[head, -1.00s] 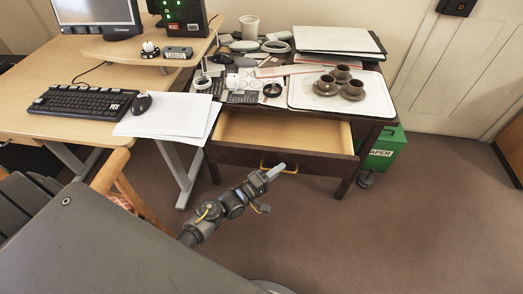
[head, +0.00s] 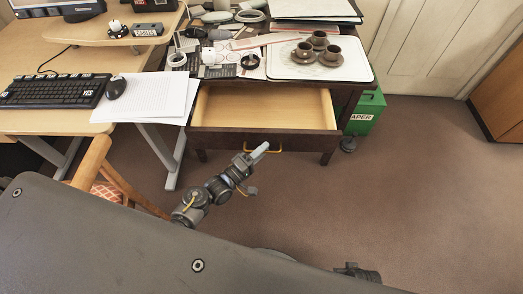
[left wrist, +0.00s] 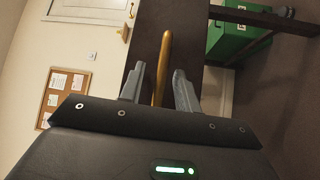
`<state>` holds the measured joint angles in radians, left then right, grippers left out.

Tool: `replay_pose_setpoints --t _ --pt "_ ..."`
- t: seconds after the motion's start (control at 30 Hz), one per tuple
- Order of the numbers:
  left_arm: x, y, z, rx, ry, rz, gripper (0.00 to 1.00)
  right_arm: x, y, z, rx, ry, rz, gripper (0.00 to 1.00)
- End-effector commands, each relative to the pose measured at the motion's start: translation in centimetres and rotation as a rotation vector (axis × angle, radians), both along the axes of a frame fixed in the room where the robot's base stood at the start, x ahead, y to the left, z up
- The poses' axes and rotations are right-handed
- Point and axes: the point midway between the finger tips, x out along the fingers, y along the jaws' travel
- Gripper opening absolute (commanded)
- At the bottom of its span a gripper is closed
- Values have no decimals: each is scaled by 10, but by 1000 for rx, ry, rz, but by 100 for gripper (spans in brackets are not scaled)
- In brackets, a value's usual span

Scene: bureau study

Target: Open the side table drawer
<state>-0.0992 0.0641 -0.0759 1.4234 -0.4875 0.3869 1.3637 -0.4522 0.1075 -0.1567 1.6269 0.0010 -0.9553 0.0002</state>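The dark side table (head: 345,95) stands at the back centre with its drawer (head: 262,108) pulled out, showing a bare, pale wooden inside. A yellow bar handle (head: 275,150) is on the dark drawer front. My left gripper (head: 260,150) is at the handle's left part. In the left wrist view, the handle (left wrist: 162,70) lies between the two grey fingers (left wrist: 158,85), with a visible gap on each side, so the gripper is open around it.
On the table, a white tray (head: 350,70) holds brown cups, beside papers and small items. A green paper bin (head: 368,112) stands right of the table. A desk with a keyboard (head: 52,91) and a wooden chair (head: 92,160) are left. The floor (head: 430,190) at right is clear.

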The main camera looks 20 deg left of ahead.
Motion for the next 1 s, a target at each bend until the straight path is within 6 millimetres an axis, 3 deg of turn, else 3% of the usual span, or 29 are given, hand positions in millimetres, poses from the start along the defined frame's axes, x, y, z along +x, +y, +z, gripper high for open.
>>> replay_pose_setpoints --t 0.27,0.7,1.0 --pt "-5 3 -1 0 1 0 32 0 0 0 0 0 0 36" --pt "-73 44 -12 2 3 -1 32 -6 -1 -7 -2 9 0 36" --pt "-92 56 -15 0 -1 0 32 -1 -1 -5 -1 1 1 36"
